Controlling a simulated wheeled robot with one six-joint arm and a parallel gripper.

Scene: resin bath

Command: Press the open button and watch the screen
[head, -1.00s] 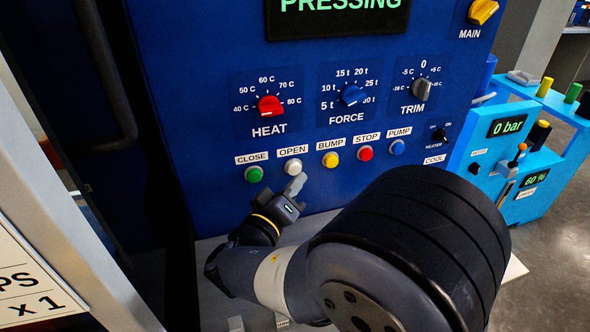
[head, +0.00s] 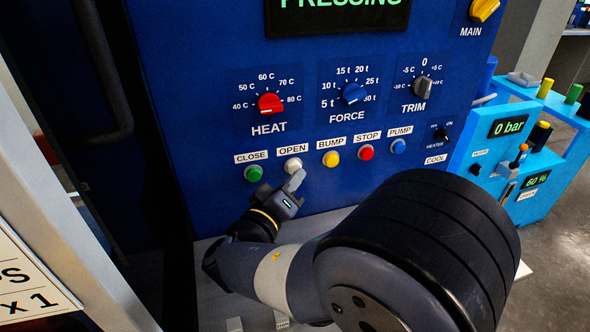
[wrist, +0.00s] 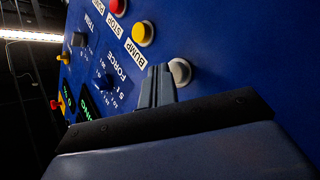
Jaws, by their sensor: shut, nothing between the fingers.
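The white OPEN button (head: 293,165) sits on the blue panel between the green CLOSE button (head: 254,173) and the yellow BUMP button (head: 331,159). My gripper (head: 296,180) is shut and empty, its tips just below the OPEN button in the head view. In the wrist view the fingers (wrist: 158,85) point at the panel beside the white button (wrist: 179,72); I cannot tell whether they touch it. The screen (head: 338,14) is cut off at the top of the head view and reads PRESSING in green.
The red STOP button (head: 367,152) and blue PUMP button (head: 398,146) continue the row. HEAT (head: 270,104), FORCE (head: 353,94) and TRIM (head: 422,88) knobs sit above. A light-blue pump unit (head: 510,140) reading 0 bar stands at right. A grey post (head: 70,180) stands at left.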

